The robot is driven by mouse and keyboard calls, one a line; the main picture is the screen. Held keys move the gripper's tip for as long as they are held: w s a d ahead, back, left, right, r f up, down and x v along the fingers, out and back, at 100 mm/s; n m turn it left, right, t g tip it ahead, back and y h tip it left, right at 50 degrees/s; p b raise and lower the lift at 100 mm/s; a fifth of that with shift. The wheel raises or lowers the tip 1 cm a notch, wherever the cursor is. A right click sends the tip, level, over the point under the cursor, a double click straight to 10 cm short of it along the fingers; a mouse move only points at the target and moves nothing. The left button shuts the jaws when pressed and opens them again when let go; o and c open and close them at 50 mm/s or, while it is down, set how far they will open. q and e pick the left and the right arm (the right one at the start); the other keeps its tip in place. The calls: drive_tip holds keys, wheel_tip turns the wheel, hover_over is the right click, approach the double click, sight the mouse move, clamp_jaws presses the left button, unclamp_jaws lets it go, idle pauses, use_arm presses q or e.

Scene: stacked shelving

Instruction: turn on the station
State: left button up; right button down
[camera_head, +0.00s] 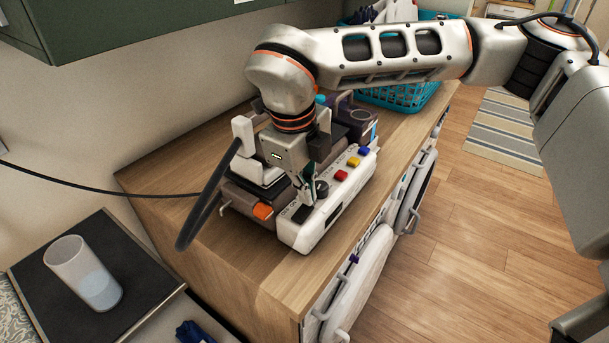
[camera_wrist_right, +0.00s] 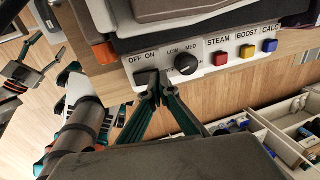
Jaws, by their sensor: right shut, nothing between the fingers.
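The station (camera_head: 318,224) is a steam iron unit with a white front panel, on the wooden counter. In the wrist view its panel (camera_wrist_right: 215,68) has a black rocker switch (camera_wrist_right: 146,79) marked OFF ON, a black dial (camera_wrist_right: 186,64) marked LOW and MED, and red, yellow and blue buttons marked STEAM, BOOST and CALC. My right gripper (camera_wrist_right: 158,94) is shut and empty, its tips at the lower right edge of the switch. I cannot tell whether they touch or which way the switch is set. In the head view the right gripper (camera_head: 305,198) is over the panel.
A turquoise basket (camera_head: 398,96) stands on the counter behind. A thick dark hose loops at the station's left. A glass of water (camera_head: 86,275) stands on a dark surface at lower left. Below the counter's front (camera_head: 352,236) are round appliance doors, with open floor to the right.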

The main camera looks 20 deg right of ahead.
drive_tip(key=shift+f, duration=0.3)
drive_tip(key=shift+d+f, duration=0.1)
drive_tip(key=shift+w+d+f+g+y+b, duration=0.15)
drive_tip(key=shift+f+g+y, duration=0.1)
drive_tip(key=shift+f+y, duration=0.1)
drive_tip(key=shift+w+d+f+g+y+b, duration=0.1)
drive_tip(key=shift+f+g+y+b, duration=0.05)
drive_tip(key=shift+f+g+y, duration=0.15)
drive_tip(key=shift+r, duration=0.2)
drive_tip(key=shift+s+a+r, duration=0.1)
drive_tip(key=shift+a, duration=0.1)
drive_tip(key=shift+s+a, duration=0.1)
drive_tip(key=shift+s, duration=0.05)
drive_tip(key=shift+s+a+r, duration=0.2)
drive_tip(key=shift+s+a, duration=0.05)
drive_tip(key=shift+a, duration=0.15)
